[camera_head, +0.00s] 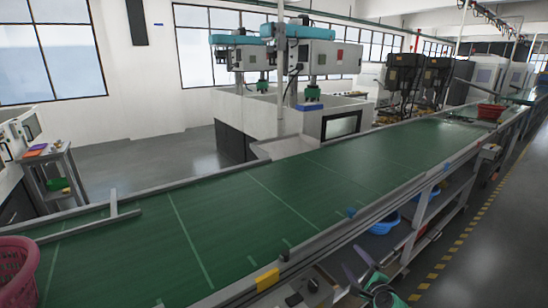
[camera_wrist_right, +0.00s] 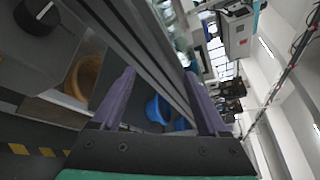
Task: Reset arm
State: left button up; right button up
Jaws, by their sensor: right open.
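My right gripper (camera_head: 356,262) is at the bottom of the head view, beside the near edge of the green conveyor belt (camera_head: 265,195). In the right wrist view its two purple-grey fingers (camera_wrist_right: 160,73) are spread apart with nothing held between them. Beyond the fingers are the conveyor's metal frame and a blue container (camera_wrist_right: 158,108) below it. My left gripper does not show in either view.
A pink basket (camera_head: 16,268) stands at the belt's left end, and a red basket (camera_head: 490,111) sits far along it. Blue bins (camera_head: 383,224) lie on the shelf under the conveyor. The belt between is clear. Open floor (camera_head: 475,250) with a yellow-striped line lies at right.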

jog(key=s+a+f+n+g+h, duration=0.15)
jog(key=s+n+g, duration=0.25)
jog(key=s+n, duration=0.55)
jog(key=s+a+f+n+g, duration=0.2)
jog(key=s+f+n+g, duration=0.15)
jog(key=s+n, duration=0.6)
jog(key=s+a+f+n+g, duration=0.15)
jog(key=s+n+g, duration=0.4)
jog(key=s, duration=0.75)
notch_tip(320, 180, down, 23)
jog(key=s+b, duration=0.2)
jog(key=s+d+f+g+b, duration=0.1)
jog(key=s+f, duration=0.7)
jog(key=s+d+f, duration=0.2)
jog(key=s+f, duration=0.7)
jog(key=shift+d+g+b, duration=0.25)
jog(key=shift+g+b, duration=0.1)
jog(key=shift+g, duration=0.05)
jog(key=shift+n+h, duration=0.25)
